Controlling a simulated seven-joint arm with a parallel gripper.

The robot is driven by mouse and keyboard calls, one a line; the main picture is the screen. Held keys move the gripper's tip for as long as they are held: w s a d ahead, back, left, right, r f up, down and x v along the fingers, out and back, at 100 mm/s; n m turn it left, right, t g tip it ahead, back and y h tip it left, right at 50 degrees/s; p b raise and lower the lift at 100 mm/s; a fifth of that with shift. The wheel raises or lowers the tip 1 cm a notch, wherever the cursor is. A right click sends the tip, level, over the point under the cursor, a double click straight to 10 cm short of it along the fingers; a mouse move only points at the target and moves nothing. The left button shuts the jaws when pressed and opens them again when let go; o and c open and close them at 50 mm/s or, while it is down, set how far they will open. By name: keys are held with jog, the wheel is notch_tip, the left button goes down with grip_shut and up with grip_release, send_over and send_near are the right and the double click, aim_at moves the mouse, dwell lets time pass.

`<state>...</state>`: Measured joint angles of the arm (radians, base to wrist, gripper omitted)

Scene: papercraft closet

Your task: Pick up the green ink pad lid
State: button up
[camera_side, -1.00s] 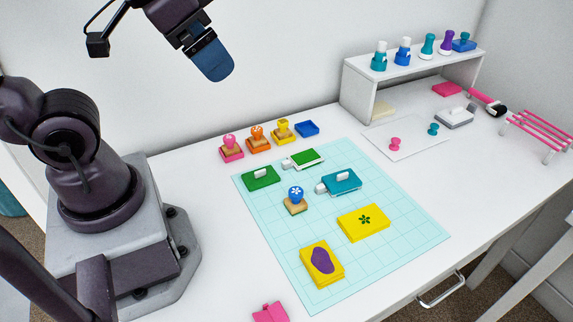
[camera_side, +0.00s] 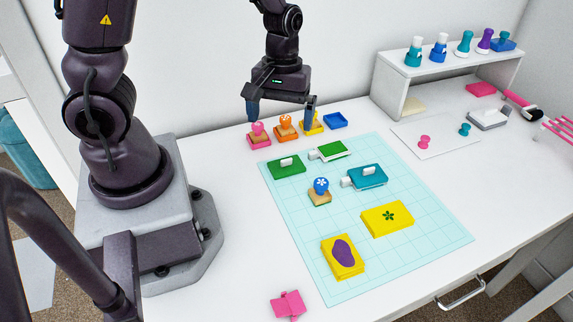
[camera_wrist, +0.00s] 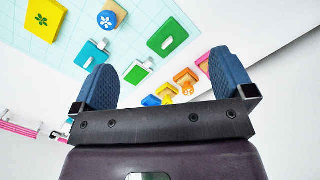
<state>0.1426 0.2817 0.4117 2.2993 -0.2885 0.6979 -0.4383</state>
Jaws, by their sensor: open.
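The green ink pad lid (camera_side: 288,171) is a flat green block with a white handle on top. It lies on the back left of the pale teal grid mat; the wrist view shows it at top centre (camera_wrist: 174,28). The green ink pad (camera_side: 335,150), with a bright green face and white tab, lies to its right on the mat. My gripper (camera_side: 280,110) is open and empty, fingers pointing down. In the side view it appears behind the lid, over the row of stamps. In the wrist view the lid shows beyond the gap between my fingertips (camera_wrist: 162,78).
Pink, orange and yellow stamps (camera_side: 286,131) and a blue tray (camera_side: 335,121) stand in a row behind the mat. A blue stamp (camera_side: 320,189), a teal ink pad (camera_side: 368,176) and yellow blocks (camera_side: 387,219) lie on the mat. A white shelf (camera_side: 388,87) stands back right.

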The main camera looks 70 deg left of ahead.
aim_at(287, 160)
jog(key=w+a+f+n, duration=0.1)
jog(key=f+n, duration=0.1)
jog(key=f, duration=0.3)
jog(key=w+a+f+n, duration=0.1)
jog(key=a+f+n, duration=0.1)
jog(key=f, duration=0.4)
jog(key=w+a+f+n+y, duration=0.1)
jog(key=f+n, duration=0.2)
jog(key=f, duration=0.2)
jog(key=shift+a+f+t, duration=0.15)
jog(key=shift+t, duration=0.25)
jog(key=c, duration=0.7)
